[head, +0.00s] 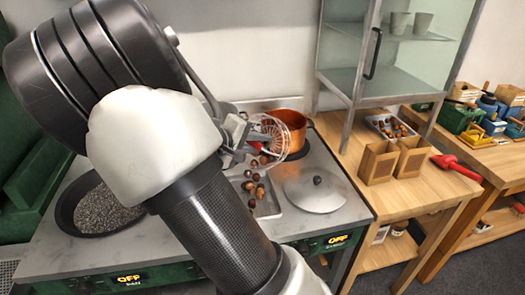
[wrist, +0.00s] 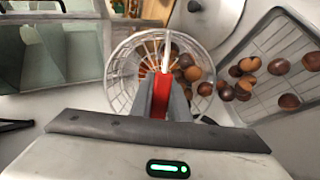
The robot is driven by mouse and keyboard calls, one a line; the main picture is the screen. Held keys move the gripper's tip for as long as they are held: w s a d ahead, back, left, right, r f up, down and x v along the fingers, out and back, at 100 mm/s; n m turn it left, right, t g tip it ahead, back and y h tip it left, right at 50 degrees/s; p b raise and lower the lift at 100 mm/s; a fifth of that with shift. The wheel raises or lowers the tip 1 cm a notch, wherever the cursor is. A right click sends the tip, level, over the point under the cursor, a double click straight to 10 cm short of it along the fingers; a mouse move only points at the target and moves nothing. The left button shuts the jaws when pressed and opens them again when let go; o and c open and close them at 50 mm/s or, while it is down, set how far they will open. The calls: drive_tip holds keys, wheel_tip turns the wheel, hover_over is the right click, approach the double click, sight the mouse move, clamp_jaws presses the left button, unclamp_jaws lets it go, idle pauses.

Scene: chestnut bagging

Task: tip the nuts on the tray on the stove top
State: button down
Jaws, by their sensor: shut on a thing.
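My gripper (head: 243,148) is shut on the red handle of a wire basket (head: 270,138). In the wrist view the fingers (wrist: 166,95) close on that handle, and the basket (wrist: 122,75) lies beyond them with several brown nuts (wrist: 187,70) at its right side. In the head view the basket is tilted on its side above the stove top. The tray (head: 272,210) lies on the stove top below it, partly hidden by my arm, with several nuts (head: 259,190) over it. In the wrist view the tray (wrist: 256,40) is to the right; some nuts look between basket and tray.
A copper pot (head: 295,122) stands behind the basket. A metal lid (head: 314,190) lies right of the tray. A dark pan (head: 68,213) of grey grains sits at left. On the wooden table (head: 372,190) are paper bags (head: 378,163) and another nut tray (head: 377,122). A glass cabinet (head: 395,55) stands behind.

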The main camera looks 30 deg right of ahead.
drive_tip(key=shift+s+a+f+t+h+b, duration=0.15)
drive_tip(key=shift+a+f+t+h+b, duration=0.15)
drive_tip(key=shift+h+b, duration=0.65)
drive_tip(key=shift+s+a+f+t+h+b, duration=0.2)
drive_tip(key=shift+a+t+h+b, duration=0.15)
drive_tip(key=shift+b, duration=1.1)
drive_tip(key=a+h+b, duration=0.1)
drive_tip(key=b, duration=0.2)
drive_tip(key=f+t+h+b, duration=0.1)
drive_tip(key=h+b, duration=0.1)
drive_tip(key=b, duration=0.2)
drive_tip(key=shift+s+a, duration=0.35)
drive_tip(key=shift+a, duration=0.05)
drive_tip(key=shift+s+a+r+m+t+h+b, duration=0.1)
drive_tip(key=shift+s+a+m+t+h+b, duration=0.25)
drive_tip(key=shift+h+b, duration=0.5)
drive_tip(key=shift+s+a+r+m+t+h+b, duration=0.1)
drive_tip(key=shift+a+h+b, duration=0.45)
drive_tip(key=shift+b, duration=0.5)
drive_tip(key=shift+d+r, duration=0.1)
drive_tip(key=shift+d, duration=0.05)
